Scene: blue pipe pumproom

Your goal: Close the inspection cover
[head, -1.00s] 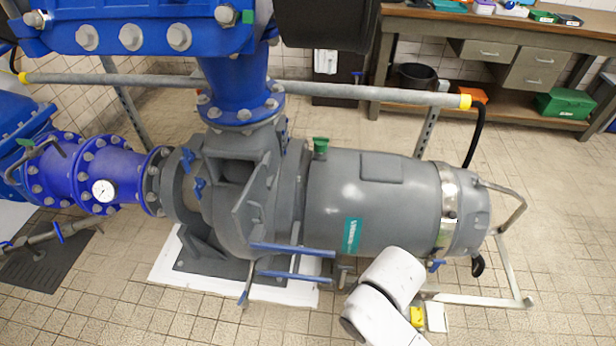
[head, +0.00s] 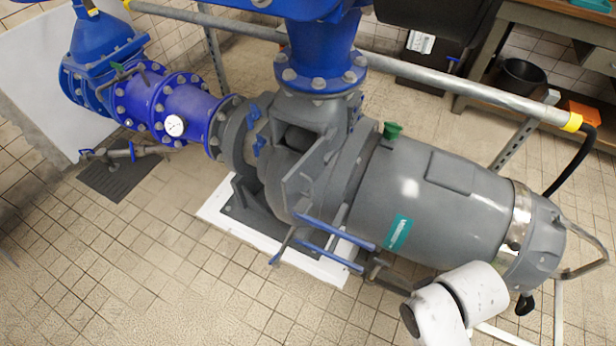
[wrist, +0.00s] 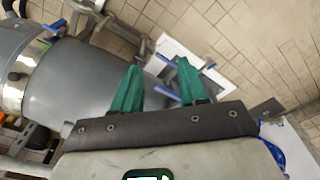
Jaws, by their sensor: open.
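The grey pump (head: 370,190) stands in the middle of the head view. A dark opening (head: 298,140) shows in its casing below the blue riser. A flat grey plate (head: 308,180), which looks like the inspection cover, stands up from the casing beside the opening, swung away from it. Two blue bars (head: 335,232) lie below the plate. In the wrist view my gripper (wrist: 158,66) has two green fingers, spread apart with nothing between them. The pump body (wrist: 90,70) and a blue bar lie beyond the fingers. The cover is not clear in the wrist view.
A grey rail (head: 400,65) runs behind the pump. Blue piping (head: 165,105) with a gauge is at left. A white plinth (head: 228,213) lies under the pump. The tiled floor (head: 150,270) at front left is clear. A workbench is at back right.

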